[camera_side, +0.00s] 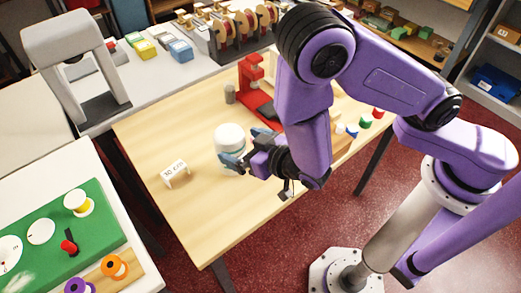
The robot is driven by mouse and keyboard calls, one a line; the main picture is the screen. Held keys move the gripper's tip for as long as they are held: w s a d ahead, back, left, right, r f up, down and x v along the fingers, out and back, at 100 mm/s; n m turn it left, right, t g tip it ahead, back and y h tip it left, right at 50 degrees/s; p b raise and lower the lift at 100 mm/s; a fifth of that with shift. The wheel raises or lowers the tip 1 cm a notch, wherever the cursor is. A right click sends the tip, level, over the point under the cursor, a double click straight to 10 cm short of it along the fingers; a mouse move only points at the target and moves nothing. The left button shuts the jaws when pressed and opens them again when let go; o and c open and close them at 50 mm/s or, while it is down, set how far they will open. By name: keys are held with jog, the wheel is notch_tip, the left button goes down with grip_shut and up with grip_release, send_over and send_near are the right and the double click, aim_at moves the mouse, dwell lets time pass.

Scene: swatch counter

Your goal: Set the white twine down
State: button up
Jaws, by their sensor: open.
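The white twine (230,137) is a rounded white spool on the light wooden table (180,215), near its middle. It looks upright, and its lower part is partly hidden by my gripper. My gripper (232,163) is open, its fingers low at the front of the twine. I cannot tell from this view whether the fingers touch it.
A small white sign (175,174) stands left of the twine. Small coloured spools (365,121) stand at the right. A green board (100,237) lies on the left counter. The front left tabletop is clear.

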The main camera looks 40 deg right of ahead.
jog(key=v, duration=0.6)
dwell(0.3)
jog(key=shift+s+d, duration=0.1)
jog(key=s+d+r+n+g+y, duration=0.1)
jog(key=s+r+n+g+y, duration=0.3)
jog(key=s+g, duration=0.65)
jog(key=s+d+r+n+g+h, duration=0.1)
jog(key=s+d+r+n+h, duration=0.1)
jog(key=d, duration=0.8)
jog(key=s+d+r+n+g+h, duration=0.1)
jog(key=s+d+r+n+h, duration=0.1)
jog(key=d+r, duration=0.4)
jog(key=d+n+h, duration=0.1)
jog(key=d+n, duration=0.1)
jog(key=d, duration=0.2)
jog(key=shift+s+n+h, duration=0.3)
jog(key=shift+s+n, duration=0.05)
jog(key=shift+n, duration=0.05)
